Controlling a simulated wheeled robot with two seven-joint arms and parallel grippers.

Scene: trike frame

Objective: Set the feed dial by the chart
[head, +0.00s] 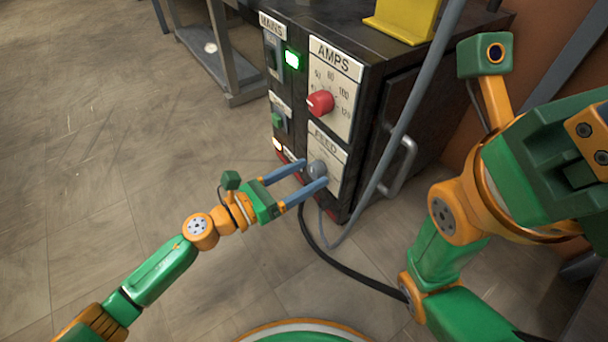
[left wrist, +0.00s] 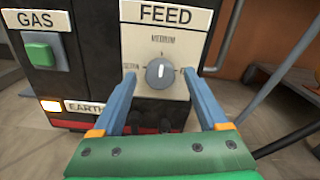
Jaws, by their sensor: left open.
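The grey feed dial (head: 317,169) is low on the front of the black machine, on a pale plate labelled FEED. In the left wrist view the dial (left wrist: 159,73) has a white mark pointing about straight up, with small lettering above and to its left that is too small to read surely. My left gripper (head: 313,172) is open, its two blue fingers on either side of the dial, with a gap to it on each side in the wrist view. Whether the tips reach its depth is unclear. I cannot make out a chart. My right arm is at the right; its fingers do not show.
Above the feed plate is a red AMPS knob (head: 320,103). A lit green MAINS lamp (head: 292,60) and a green GAS switch (left wrist: 40,52) are to the left. A grey pole (head: 425,80) and dark cable (head: 340,262) are near the right side.

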